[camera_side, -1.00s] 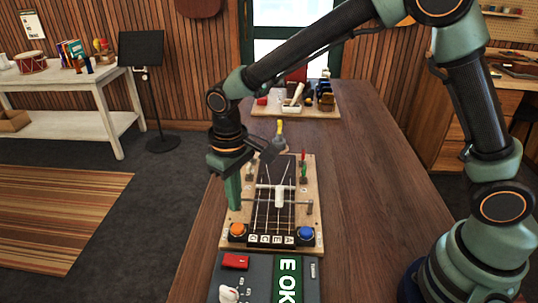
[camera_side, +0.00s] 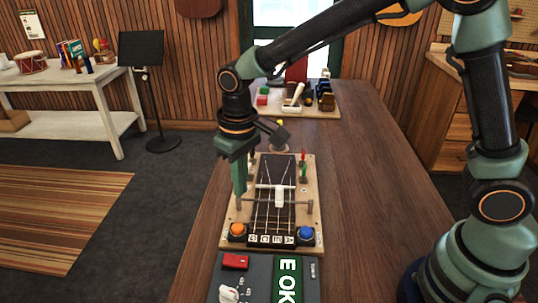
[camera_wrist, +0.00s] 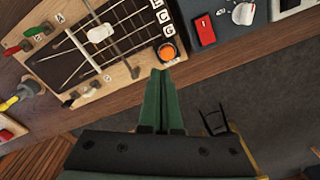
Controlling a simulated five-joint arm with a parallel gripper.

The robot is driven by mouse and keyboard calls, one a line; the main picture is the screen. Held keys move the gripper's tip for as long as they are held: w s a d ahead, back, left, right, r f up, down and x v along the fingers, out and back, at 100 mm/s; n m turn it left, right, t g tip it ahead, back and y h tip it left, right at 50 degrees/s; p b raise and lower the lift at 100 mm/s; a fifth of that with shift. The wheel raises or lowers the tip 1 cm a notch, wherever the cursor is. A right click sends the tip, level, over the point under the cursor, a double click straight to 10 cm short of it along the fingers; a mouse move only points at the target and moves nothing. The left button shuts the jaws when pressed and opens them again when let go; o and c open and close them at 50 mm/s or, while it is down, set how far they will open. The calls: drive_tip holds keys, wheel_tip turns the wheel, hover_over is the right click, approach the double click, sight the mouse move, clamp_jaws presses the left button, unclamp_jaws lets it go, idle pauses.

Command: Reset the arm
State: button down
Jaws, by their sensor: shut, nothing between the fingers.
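My gripper (camera_side: 240,188) is shut and empty. Its green fingers point down over the left edge of the wooden string board (camera_side: 312,225) in the side view. In the wrist view my closed fingertips (camera_wrist: 159,74) are just beside the board's edge, near the orange button (camera_wrist: 167,53), with dark floor below them. I cannot tell how high they are above the board. The board carries strings, lettered blocks (camera_side: 270,239), a white slider on a bar (camera_side: 279,196), the orange button at its near left and a blue button (camera_side: 306,231) at its near right.
A dark box with a red switch (camera_side: 235,261) and a green display reading "E OK" (camera_side: 288,280) lies in front of the board. A tray of tools (camera_side: 330,111) stands at the table's far end. The table's right side (camera_side: 365,200) is clear.

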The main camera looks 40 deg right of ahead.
drive_tip(key=s+d+r+m+t, duration=0.1)
drive_tip(key=s+d+r+t, duration=0.1)
drive_tip(key=s+d+r, duration=0.3)
drive_tip(key=s+d+r+m+t, duration=0.1)
drive_tip(key=s+d+r+t, duration=0.2)
drive_tip(key=d, duration=1)
wheel_tip(320, 180, up, 3)
drive_tip(key=s, duration=0.2)
drive_tip(key=shift+s+r+m, duration=0.2)
drive_tip(key=shift+s+m, duration=0.15)
drive_tip(key=shift+m, duration=0.05)
drive_tip(key=c, duration=1.5)
unclamp_jaws()
drive_tip(key=shift+c, duration=0.2)
